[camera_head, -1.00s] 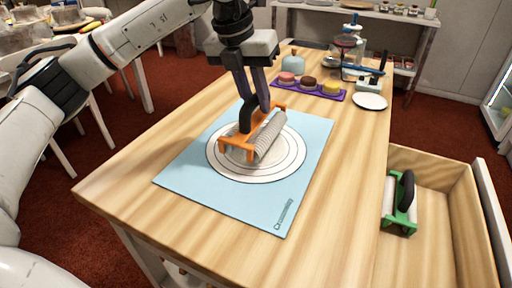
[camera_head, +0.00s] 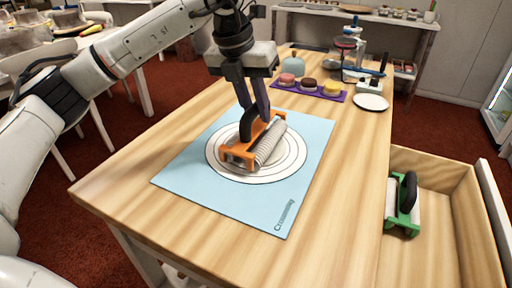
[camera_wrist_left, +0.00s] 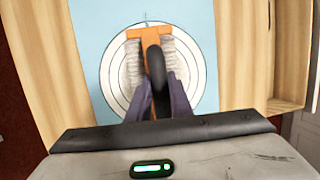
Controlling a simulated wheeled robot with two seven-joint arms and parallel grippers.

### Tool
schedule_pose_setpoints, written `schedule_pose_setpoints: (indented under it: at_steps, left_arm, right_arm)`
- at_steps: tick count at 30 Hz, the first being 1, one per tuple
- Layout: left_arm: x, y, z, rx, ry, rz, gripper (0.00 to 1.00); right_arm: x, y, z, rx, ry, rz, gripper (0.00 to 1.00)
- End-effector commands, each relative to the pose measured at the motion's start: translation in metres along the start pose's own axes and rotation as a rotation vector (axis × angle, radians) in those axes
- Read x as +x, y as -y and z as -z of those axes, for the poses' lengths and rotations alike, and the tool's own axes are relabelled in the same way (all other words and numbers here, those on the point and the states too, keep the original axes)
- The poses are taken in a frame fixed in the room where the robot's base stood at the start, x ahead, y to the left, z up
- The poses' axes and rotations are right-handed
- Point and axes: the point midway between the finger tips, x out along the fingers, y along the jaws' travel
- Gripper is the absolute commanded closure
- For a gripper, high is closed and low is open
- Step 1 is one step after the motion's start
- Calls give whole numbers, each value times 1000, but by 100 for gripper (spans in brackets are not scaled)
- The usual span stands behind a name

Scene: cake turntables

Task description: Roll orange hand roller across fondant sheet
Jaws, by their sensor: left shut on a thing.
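The orange hand roller (camera_head: 268,148) has a ribbed grey cylinder, an orange frame and a black handle. It lies over the round white fondant sheet (camera_head: 228,171), which is on a light blue mat (camera_head: 190,177) printed with rings. My left gripper (camera_head: 254,112) is shut on the roller's black handle from above. In the left wrist view, the roller (camera_wrist_left: 133,62) lies across the white disc, with the gripper's fingers (camera_wrist_left: 160,100) either side of the handle. The roller hides part of the sheet, and I cannot tell how firmly it presses. My right gripper is out of view.
A purple tray (camera_head: 312,94) with several round cakes and a white plate (camera_head: 370,102) stand farther back. A green roller (camera_head: 402,206) lies in the wooden bin (camera_head: 440,165) at right. The near tabletop is clear.

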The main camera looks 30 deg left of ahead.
Motion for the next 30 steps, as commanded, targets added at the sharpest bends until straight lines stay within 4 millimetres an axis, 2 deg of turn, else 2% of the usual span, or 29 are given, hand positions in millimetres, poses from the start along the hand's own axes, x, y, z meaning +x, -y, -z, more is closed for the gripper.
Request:
schedule_pose_setpoints:
  at_steps: [10,20,30]
  left_arm:
    - [4,-2,2,0,-5,-2,100]
    - [4,-26,2,-3,-11,-8,100]
    - [4,-29,2,-4,-13,-10,100]
  right_arm:
    - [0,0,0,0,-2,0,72]
    - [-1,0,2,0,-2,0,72]
    - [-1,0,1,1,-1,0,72]
